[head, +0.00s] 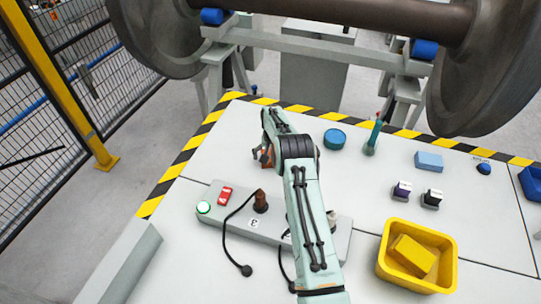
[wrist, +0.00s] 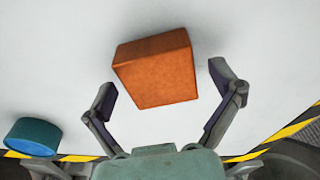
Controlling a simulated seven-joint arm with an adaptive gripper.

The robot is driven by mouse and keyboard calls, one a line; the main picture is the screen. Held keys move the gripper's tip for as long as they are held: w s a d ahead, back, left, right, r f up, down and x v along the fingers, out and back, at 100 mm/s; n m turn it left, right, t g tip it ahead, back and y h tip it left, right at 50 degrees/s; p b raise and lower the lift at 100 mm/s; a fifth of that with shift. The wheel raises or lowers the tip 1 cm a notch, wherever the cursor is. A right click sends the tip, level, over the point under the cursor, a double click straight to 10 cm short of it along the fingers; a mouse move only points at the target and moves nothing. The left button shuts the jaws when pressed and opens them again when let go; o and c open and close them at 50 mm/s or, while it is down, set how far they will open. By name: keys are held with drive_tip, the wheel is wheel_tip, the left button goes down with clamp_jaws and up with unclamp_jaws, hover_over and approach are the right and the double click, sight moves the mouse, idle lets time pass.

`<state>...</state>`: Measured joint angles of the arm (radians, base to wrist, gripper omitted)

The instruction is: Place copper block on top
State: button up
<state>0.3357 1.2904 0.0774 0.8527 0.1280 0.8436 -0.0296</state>
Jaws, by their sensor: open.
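The copper block (wrist: 157,72) is an orange-brown block on the white table in the wrist view. My gripper (wrist: 164,89) is open, with one finger on each side of the block. Gaps show between the fingers and the block, and nothing is held. In the head view, my gripper (head: 262,155) is at the left part of the table, beyond my arm's dark joint. The copper block is mostly hidden there by my gripper and arm. A blue block (head: 429,161) lies at the right of the table, with its top bare.
A teal round piece (head: 334,139) also shows in the wrist view (wrist: 45,135). A green post (head: 373,137) stands right of it. A yellow bin (head: 392,270) holds a yellow block (head: 412,255). A grey control box (head: 235,212) with cables lies near my arm. The wheelset (head: 380,18) hangs over the back.

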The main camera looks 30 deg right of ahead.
drive_tip(key=s+a+r, duration=0.2)
drive_tip(key=s+r, duration=0.1)
drive_tip(key=r, duration=0.4)
drive_tip(key=s+a+r+n, duration=0.1)
drive_tip(key=s+a+r, duration=0.15)
drive_tip(key=r, duration=0.45)
drive_tip(key=s+a+r, duration=0.2)
drive_tip(key=a+r, duration=0.1)
drive_tip(key=r, duration=0.4)
drive_tip(key=s+a+r+n, duration=0.1)
drive_tip(key=s+a+r, duration=0.15)
drive_tip(key=s, duration=0.45)
drive_tip(key=s+a+r+n+g+y, duration=0.1)
drive_tip(key=s+a+r, duration=0.1)
drive_tip(key=s+a, duration=0.35)
drive_tip(key=s+a+r+n, duration=0.1)
drive_tip(key=s+r, duration=0.1)
drive_tip(key=s, duration=0.6)
drive_tip(key=s+a+f, duration=0.1)
drive_tip(key=s, duration=0.5)
drive_tip(key=s+a+f+n, duration=0.1)
drive_tip(key=s+f, duration=0.1)
drive_tip(key=s, duration=0.4)
drive_tip(key=shift+s+a+n+g+y, duration=0.25)
drive_tip(key=shift+a+n+g+y, duration=0.05)
drive_tip(key=shift+a+g, duration=0.1)
